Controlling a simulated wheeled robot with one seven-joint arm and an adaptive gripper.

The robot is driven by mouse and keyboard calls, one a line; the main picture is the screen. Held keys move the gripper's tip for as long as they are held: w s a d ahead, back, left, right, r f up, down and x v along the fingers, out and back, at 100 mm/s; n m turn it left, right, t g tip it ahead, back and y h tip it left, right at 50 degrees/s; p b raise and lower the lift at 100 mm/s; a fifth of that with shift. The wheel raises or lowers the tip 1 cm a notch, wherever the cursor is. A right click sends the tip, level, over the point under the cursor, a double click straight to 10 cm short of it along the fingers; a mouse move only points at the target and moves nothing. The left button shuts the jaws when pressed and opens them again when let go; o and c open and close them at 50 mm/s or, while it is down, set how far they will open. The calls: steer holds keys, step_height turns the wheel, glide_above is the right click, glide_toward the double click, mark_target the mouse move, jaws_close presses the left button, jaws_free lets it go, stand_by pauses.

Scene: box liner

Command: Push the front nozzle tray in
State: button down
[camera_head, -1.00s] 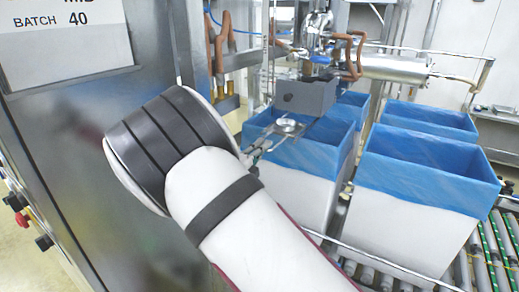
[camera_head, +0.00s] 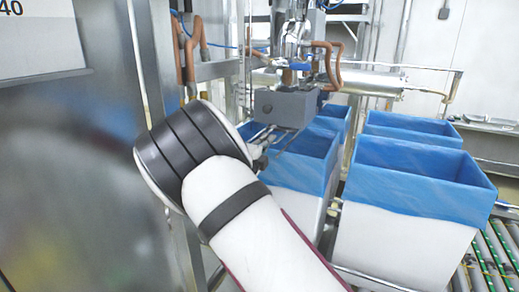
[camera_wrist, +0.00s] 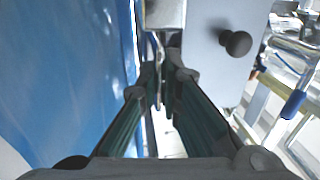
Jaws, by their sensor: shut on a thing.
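The front nozzle stands over the near blue-lined box, with a grey block (camera_head: 287,106) at its lower end. Thin metal parts of the nozzle tray (camera_head: 268,139) show under the block, partly hidden by my arm. In the wrist view, my gripper (camera_wrist: 164,76) has its two dark fingers closed around a thin metal piece (camera_wrist: 158,60), which looks like the tray's handle. A grey plate with a black knob (camera_wrist: 236,42) is just right of the fingertips. In the head view my gripper is mostly hidden behind my white arm.
Blue-lined white boxes (camera_head: 415,178) stand to the right, and a blue liner (camera_wrist: 65,80) fills the left of the wrist view. A steel cabinet (camera_head: 75,170) is close at left. Roller conveyors (camera_head: 490,255) run at lower right.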

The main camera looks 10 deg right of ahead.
steer(key=shift+w+d+r, duration=0.15)
steer(key=shift+w+d, duration=0.05)
steer(key=c, duration=1.8)
jaws_free()
steer(key=shift+w, duration=0.1)
steer(key=shift+o, duration=0.2)
steer(key=r+p+v, duration=0.2)
steer(key=p+v, duration=0.2)
steer(key=v, duration=2.6)
steer(key=shift+s+a, duration=0.25)
steer(key=shift+s, duration=0.25)
steer(key=shift+r, duration=0.1)
